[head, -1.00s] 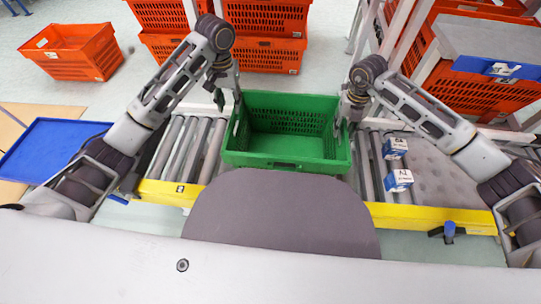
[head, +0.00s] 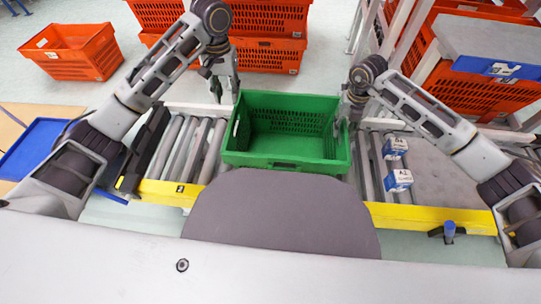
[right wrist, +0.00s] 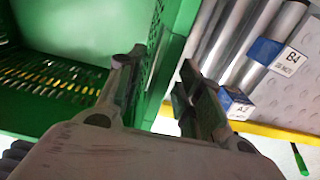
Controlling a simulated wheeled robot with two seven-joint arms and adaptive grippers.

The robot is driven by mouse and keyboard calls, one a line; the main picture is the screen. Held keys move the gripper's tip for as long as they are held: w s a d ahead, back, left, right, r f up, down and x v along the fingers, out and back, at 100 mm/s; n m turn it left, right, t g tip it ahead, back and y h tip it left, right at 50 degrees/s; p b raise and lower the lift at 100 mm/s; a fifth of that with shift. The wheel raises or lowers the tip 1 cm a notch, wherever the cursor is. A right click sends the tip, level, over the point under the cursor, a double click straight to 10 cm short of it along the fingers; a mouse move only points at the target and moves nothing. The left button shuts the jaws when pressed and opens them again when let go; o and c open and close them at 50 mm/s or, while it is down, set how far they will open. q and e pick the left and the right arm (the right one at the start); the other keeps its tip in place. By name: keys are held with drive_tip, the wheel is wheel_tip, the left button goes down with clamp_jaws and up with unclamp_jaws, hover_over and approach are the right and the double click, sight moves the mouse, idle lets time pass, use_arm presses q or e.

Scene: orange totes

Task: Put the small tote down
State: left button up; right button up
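The small green tote (head: 285,166) is upright and empty on the roller conveyor, in front of my base. My left gripper (head: 224,88) is open and empty, above and behind the tote's back left corner, apart from it. My right gripper (head: 347,112) is at the tote's right wall. In the right wrist view, the fingers of my right gripper (right wrist: 155,88) are spread, one on each side of the green wall (right wrist: 172,50). Whether either finger touches the wall is hard to tell.
The conveyor (head: 187,145) has bare rollers left of the tote. Two blue-and-white boxes (head: 398,180) (head: 394,148) sit close to its right. Orange totes (head: 262,52) are stacked behind, and one (head: 75,52) stands at the back left. A blue tray (head: 28,150) lies at the left.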

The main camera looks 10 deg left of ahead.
wheel_tip(320, 180, up, 12)
idle(0.9)
drive_tip(key=shift+s+f, duration=0.1)
idle(0.6)
